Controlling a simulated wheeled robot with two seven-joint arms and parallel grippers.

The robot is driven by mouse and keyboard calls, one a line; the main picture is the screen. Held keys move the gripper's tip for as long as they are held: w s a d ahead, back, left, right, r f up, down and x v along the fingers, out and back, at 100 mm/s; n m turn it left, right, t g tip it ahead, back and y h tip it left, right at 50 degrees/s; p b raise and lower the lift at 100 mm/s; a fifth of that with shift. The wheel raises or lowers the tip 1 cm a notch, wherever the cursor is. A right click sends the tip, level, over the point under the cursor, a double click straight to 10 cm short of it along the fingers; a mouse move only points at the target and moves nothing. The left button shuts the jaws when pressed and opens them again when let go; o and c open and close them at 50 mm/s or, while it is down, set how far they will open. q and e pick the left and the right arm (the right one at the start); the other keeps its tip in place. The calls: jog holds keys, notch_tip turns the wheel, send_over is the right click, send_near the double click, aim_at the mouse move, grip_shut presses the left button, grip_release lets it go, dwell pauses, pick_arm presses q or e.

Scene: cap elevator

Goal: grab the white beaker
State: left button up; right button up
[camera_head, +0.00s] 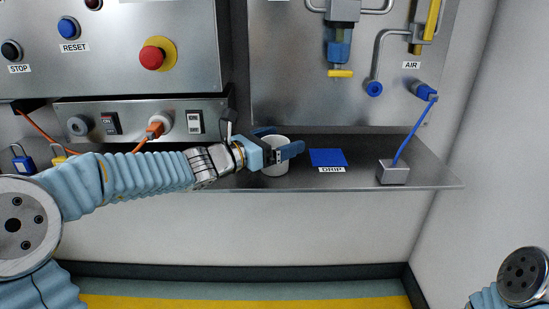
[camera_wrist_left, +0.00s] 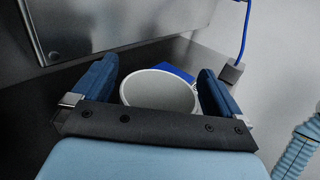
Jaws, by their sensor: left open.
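The white beaker (camera_head: 275,167) stands upright on the metal shelf, left of the blue DRIP pad. My left gripper (camera_head: 279,143) is at the beaker, its arm coming in from the left, and its fingers hide part of the rim. In the left wrist view the beaker's round open mouth (camera_wrist_left: 160,90) lies between the two spread blue fingers of the gripper (camera_wrist_left: 158,88). Small gaps show on both sides, and I cannot tell whether a finger touches it. My right gripper is not in view; only part of my right arm shows at the lower right.
The shelf (camera_head: 436,177) also holds the blue DRIP pad (camera_head: 327,157) and a grey block (camera_head: 393,172) with a blue hose. Above hang a valve with a yellow handle (camera_head: 341,73) and a bent pipe (camera_head: 377,60). A switch panel (camera_head: 85,112) with an orange plug is behind my left arm.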

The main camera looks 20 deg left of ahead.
pick_arm(q)
jog(key=c, duration=1)
jog(key=shift+r, duration=0.5)
jog(key=s+r+p, duration=0.1)
jog(key=s+r, duration=0.7)
jog(key=s, duration=0.1)
jog(key=s+r+p, duration=0.1)
jog(key=s+r, duration=0.3)
jog(key=s, duration=0.1)
jog(key=shift+a+p, duration=0.25)
jog(key=shift+p, duration=0.1)
